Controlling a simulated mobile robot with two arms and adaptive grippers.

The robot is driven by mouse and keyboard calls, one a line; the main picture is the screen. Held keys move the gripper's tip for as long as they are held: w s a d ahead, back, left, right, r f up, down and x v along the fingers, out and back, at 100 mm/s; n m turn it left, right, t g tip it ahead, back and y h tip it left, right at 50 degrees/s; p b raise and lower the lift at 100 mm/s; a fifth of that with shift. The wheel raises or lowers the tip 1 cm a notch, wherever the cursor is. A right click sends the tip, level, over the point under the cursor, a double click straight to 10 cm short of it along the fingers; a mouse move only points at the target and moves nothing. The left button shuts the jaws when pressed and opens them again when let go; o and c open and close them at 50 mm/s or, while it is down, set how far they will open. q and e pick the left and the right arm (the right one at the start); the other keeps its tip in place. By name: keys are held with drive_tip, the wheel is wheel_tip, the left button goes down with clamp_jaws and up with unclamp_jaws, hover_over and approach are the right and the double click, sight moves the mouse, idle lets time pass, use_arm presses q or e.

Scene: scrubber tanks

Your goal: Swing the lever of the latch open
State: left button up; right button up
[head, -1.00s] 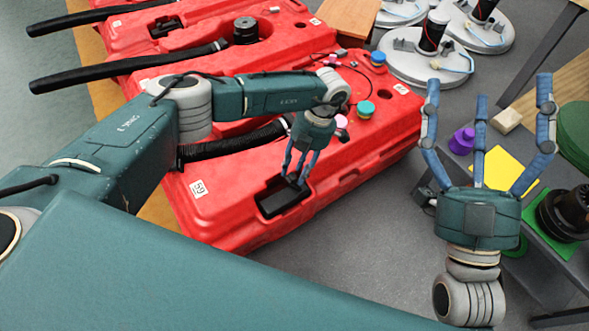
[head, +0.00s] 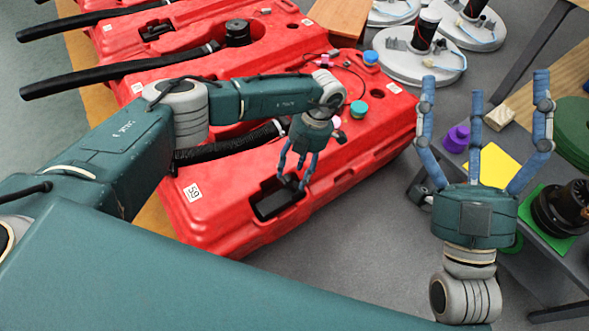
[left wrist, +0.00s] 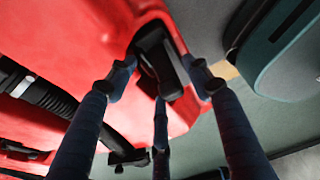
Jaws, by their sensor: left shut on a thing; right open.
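The latch (head: 275,205) is a black recessed fitting in the near end of the red tank (head: 228,222) marked 59. It also shows in the left wrist view (left wrist: 158,62), dark between my fingers. My left gripper (head: 293,184) reaches down over the latch, its blue fingers closed on the black lever at the recess. The fingertips partly hide the lever, so its exact angle is hard to tell. My right gripper (head: 486,88) is open and empty, fingers pointing up, well to the right of the tank.
More red tanks with black hoses (head: 120,73) lie behind. Teal (head: 358,108) and blue caps sit on the near tank. At right a bench carries a purple piece (head: 456,138), a yellow sheet (head: 493,165) and a black part (head: 565,210). Grey floor lies between.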

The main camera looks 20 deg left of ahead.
use_arm(q)
drive_tip(key=shift+s+d, duration=0.3)
drive_tip(key=shift+d, duration=0.1)
drive_tip(key=shift+w+r, duration=0.1)
drive_tip(key=shift+r, duration=0.15)
drive_tip(key=v, duration=1.1)
drive_tip(key=shift+w+a+r, duration=0.25)
drive_tip(key=shift+a, duration=0.1)
drive_tip(key=shift+s+f, duration=0.1)
